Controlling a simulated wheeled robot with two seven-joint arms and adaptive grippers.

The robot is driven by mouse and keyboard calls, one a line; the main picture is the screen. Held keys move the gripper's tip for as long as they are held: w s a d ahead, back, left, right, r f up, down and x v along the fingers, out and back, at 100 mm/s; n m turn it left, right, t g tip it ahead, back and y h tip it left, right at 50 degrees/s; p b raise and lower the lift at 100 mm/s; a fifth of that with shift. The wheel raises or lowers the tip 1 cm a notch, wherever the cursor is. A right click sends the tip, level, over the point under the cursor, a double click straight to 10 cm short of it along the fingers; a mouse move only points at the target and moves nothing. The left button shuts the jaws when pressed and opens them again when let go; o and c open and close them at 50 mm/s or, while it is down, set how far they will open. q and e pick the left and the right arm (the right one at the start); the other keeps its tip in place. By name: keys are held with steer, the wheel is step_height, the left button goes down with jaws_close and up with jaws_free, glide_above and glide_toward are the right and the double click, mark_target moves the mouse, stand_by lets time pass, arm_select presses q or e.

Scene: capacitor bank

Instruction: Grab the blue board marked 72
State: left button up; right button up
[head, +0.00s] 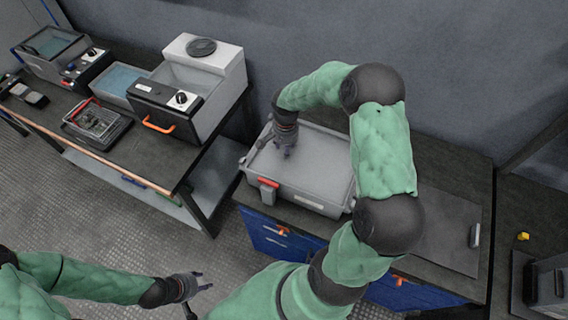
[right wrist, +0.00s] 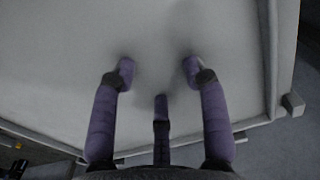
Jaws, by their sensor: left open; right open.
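No blue board with a 72 can be made out in either view. A closed grey case (head: 312,160) with a pale lid and a red latch lies on the bench in the head view. My right gripper (head: 284,146) is over the left part of its lid. In the right wrist view, its purple fingers (right wrist: 158,80) are spread and empty above the pale lid (right wrist: 60,60); whether they touch it I cannot tell. My left gripper (head: 200,294) is open and empty, low at the bottom left, over the floor.
Blue drawers (head: 270,235) with orange handles are under the case's bench. A left table (head: 150,165) carries a grey-white machine (head: 205,75), a blue-filled tray (head: 118,82) and a wire basket (head: 95,122). A dark flat panel (head: 440,225) lies to the right. Floor (head: 130,225) between is clear.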

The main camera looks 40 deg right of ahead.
steer(key=shift+f+b, duration=0.9)
steer(key=shift+f, duration=1.9)
jaws_close()
